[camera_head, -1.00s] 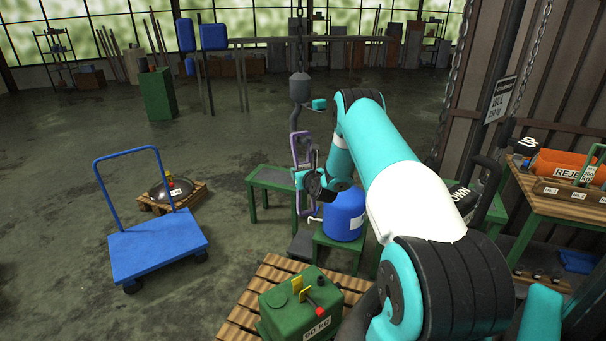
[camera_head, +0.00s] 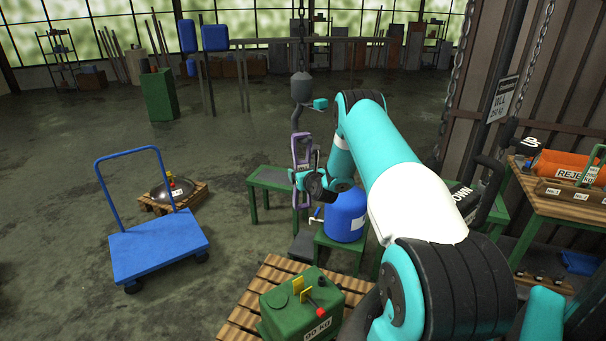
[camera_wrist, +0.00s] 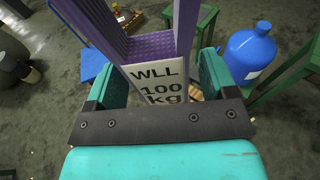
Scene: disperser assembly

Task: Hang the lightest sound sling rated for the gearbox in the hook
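The purple sling (camera_head: 302,171) hangs upright as a long loop in my gripper (camera_head: 312,183). In the wrist view my gripper (camera_wrist: 163,85) is shut on the sling (camera_wrist: 150,46), with a teal finger on each side of its white tag (camera_wrist: 160,78), which reads WLL 100 kg. The dark hook (camera_head: 297,112) hangs from a chain with its block above. The sling's top end is just below the hook; I cannot tell whether they touch. The green gearbox (camera_head: 292,312), labelled 90 kg, sits on a wooden pallet at the front.
A blue drum (camera_head: 345,215) on a green stand and a green bench (camera_head: 270,178) stand close to the sling. A blue trolley (camera_head: 155,243) is at the left. At the right, a table (camera_head: 548,207) holds an orange bundle with a REJECT label (camera_head: 575,172).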

